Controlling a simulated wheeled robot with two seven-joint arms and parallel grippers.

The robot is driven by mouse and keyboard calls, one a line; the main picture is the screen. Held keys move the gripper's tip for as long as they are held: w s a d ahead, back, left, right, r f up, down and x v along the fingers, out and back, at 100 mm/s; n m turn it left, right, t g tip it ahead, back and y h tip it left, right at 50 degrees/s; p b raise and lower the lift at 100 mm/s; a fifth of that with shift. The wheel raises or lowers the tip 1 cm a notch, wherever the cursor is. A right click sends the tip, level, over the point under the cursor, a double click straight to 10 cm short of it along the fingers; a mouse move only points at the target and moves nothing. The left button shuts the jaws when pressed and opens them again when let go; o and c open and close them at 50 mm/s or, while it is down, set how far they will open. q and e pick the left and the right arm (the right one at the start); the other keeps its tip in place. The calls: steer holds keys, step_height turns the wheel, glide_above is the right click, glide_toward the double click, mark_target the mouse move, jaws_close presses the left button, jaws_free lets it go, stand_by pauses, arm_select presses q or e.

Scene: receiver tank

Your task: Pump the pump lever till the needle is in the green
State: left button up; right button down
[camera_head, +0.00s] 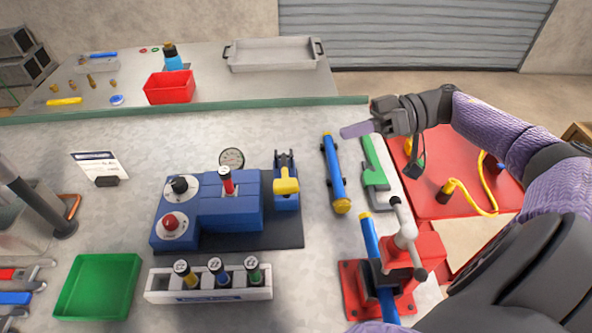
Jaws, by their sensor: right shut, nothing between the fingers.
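The blue pump unit (215,205) sits on a dark base plate in the middle of the bench. A round white gauge (232,158) stands behind it; its needle and any green zone are too small to read. A yellow-handled lever (286,186) on a blue post, which looks like the pump lever, stands at the unit's right end. My right gripper (357,130) is shut and empty, behind and to the right of the lever and well apart from it. My left gripper is not in view.
A red vise (425,262) holding a blue rod stands at front right. A blue-and-yellow tool (334,172) and a green tool (374,178) lie right of the lever. A white rack (160,283) and green tray (97,286) are in front. Bare bench lies behind the gauge.

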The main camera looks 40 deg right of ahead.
glide_above(297, 179)
steer(key=w+d, duration=0.1)
steer(key=d, duration=0.1)
steer(key=f, duration=0.2)
steer(key=a+f, duration=0.1)
steer(key=f, duration=0.1)
steer(key=shift+s+a+f, duration=0.2)
steer(key=shift+a+f, duration=0.15)
steer(key=shift+s+a+f, duration=0.15)
steer(key=shift+s+f, duration=0.05)
steer(key=shift+f, duration=0.25)
